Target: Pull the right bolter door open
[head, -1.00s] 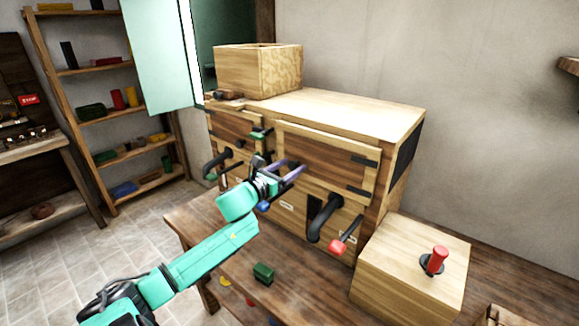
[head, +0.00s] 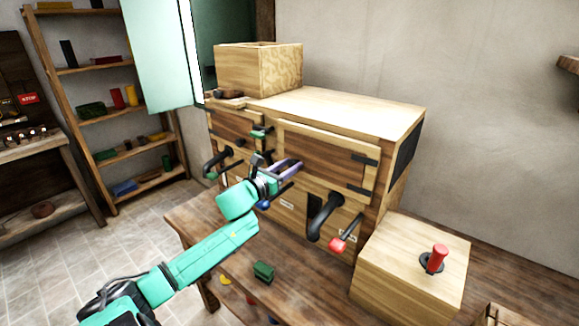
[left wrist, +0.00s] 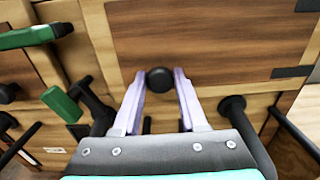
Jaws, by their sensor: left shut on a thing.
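The wooden bolter (head: 350,103) stands on the bench. Its right door (head: 325,157) is a wooden panel with black hinges on its right side. I see no clear gap at its edges, so it looks shut or nearly so. My left gripper (head: 287,170) is at the door's lower left part. In the left wrist view, its pale purple fingers are shut on a round black knob (left wrist: 159,79) on the door's lower frame. The fingers hide the knob in the head view. My right gripper is not in view.
A green-handled latch (head: 261,132) sits between the doors. Black pipes, one near a red handle (head: 337,245), stick out below. A green block (head: 263,270) lies on the bench (head: 225,250). A wooden box with a red lever (head: 437,259) stands at right.

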